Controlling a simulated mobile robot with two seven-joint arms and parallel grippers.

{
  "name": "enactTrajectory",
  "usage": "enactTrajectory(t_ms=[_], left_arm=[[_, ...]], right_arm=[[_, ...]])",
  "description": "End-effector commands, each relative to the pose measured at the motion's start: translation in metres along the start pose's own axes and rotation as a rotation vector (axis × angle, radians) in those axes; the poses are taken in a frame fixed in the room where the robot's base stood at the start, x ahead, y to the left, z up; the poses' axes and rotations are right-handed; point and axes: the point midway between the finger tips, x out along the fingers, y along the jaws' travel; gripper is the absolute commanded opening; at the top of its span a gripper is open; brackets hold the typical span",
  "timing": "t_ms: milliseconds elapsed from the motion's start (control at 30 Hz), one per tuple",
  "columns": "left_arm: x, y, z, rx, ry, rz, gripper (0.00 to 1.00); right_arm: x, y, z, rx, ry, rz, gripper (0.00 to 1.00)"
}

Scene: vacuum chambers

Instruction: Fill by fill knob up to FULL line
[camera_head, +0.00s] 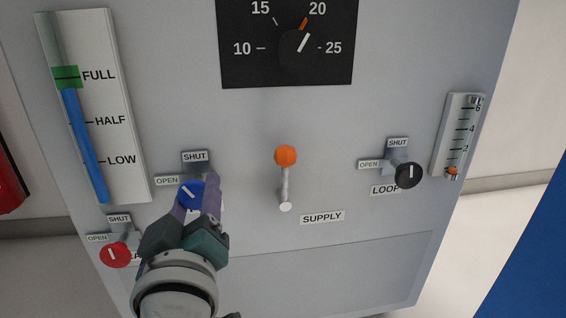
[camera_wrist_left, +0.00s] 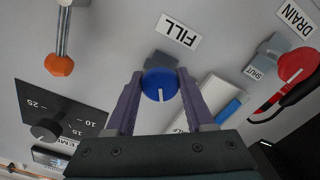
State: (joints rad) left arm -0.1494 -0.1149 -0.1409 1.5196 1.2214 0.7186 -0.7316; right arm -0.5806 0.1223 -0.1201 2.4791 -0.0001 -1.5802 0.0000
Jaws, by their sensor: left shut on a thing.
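The blue fill knob (camera_head: 190,194) is on the grey panel, with an OPEN label at its left and a SHUT label above. Its white mark tilts up and left, between the two labels. My left gripper (camera_head: 200,196) is shut on this knob, a purple finger on each side. In the left wrist view the blue knob (camera_wrist_left: 160,84) sits between the fingertips, near the FILL label (camera_wrist_left: 178,31). The level gauge (camera_head: 122,140) shows a blue column (camera_head: 84,145) reaching the lower edge of the green band (camera_head: 67,78), just under the FULL line. My right gripper is not seen.
A red knob (camera_head: 115,255) is below and left of my gripper. An orange-tipped supply lever (camera_head: 285,157) stands to its right. A black loop knob (camera_head: 408,175) and small flow gauge (camera_head: 459,136) are farther right. A black dial (camera_head: 297,48) is above.

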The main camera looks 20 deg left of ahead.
Motion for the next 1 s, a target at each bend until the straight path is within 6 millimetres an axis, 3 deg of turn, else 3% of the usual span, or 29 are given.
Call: enactTrajectory(t_ms=[33,133,533,567,800,1000], left_arm=[[0.0,0.004,-0.006,0.046,-0.006,-0.002,0.0],[0.0,0.002,-0.004,0.122,-0.004,-0.003,0.0],[0.0,0.0,0.001,0.176,-0.002,0.001,0.0],[0.0,0.0,0.001,0.176,-0.002,0.001,0.55],[0.0,0.0,0.0,0.176,-0.001,0.001,0.82],[0.0,0.0,0.0,0.175,-0.001,0.001,0.83]], right_arm=[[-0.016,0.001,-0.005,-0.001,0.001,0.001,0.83],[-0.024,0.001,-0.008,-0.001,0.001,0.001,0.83],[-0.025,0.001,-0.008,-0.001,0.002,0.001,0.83],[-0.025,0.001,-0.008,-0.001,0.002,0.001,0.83],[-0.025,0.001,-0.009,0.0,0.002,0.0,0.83],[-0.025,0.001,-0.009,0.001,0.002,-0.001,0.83]])
